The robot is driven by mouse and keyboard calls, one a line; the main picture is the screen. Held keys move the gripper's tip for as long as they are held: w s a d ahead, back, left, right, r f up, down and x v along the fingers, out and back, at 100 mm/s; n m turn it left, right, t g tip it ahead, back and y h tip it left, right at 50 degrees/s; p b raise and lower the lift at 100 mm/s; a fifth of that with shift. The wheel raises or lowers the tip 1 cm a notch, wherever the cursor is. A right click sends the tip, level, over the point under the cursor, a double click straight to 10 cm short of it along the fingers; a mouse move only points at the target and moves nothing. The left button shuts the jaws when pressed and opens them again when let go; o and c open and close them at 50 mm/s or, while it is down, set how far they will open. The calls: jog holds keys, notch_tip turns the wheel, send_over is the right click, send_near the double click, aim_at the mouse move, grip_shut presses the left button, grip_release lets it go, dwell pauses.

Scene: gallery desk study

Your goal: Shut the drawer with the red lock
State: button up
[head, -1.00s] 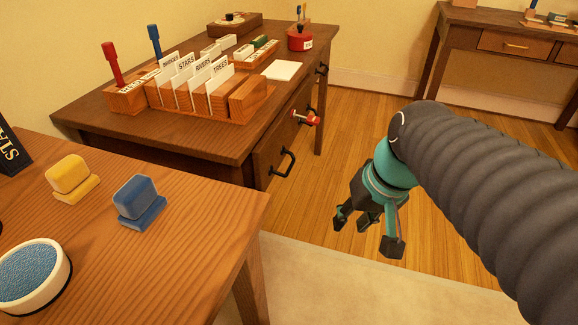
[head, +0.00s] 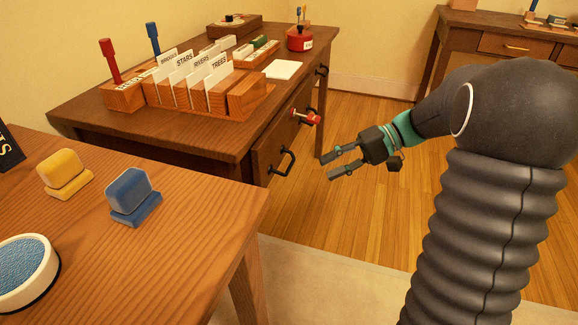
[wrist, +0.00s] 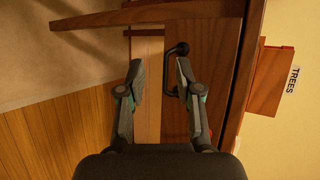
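The red lock (head: 306,117) is a small red piece with a pale part on the front of the dark wooden desk. The near drawer front (head: 266,157) carries a black bar handle (head: 284,162). I cannot tell how far the drawer at the lock stands out. My gripper (head: 334,164) is open and empty, its fingers pointing left toward the desk front, apart from it. In the wrist view my fingers (wrist: 160,70) are spread before a drawer front (wrist: 205,35) with a black handle (wrist: 176,64). A bit of red shows beside the right finger, mostly hidden.
The desk top (head: 195,133) bears a card rack (head: 215,95), stamps and a red tin (head: 299,40). A nearer table (head: 190,240) holds yellow and blue blocks and a round dish. Open wooden floor (head: 385,210) lies right of the desk. Another desk (head: 480,42) stands behind.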

aim_at(290, 166)
jog(key=w+d+f+y, duration=0.2)
jog(key=w+d+y, duration=0.15)
jog(key=w, duration=0.25)
jog(key=shift+t, duration=0.4)
jog(key=a+f, duration=0.1)
jog(key=a, duration=0.3)
jog(key=a+f, duration=0.1)
jog(key=a, duration=0.8)
jog(key=shift+s+a+f+b, duration=0.1)
jog(key=shift+s+f+b, duration=0.2)
jog(key=shift+f, duration=0.1)
grip_shut()
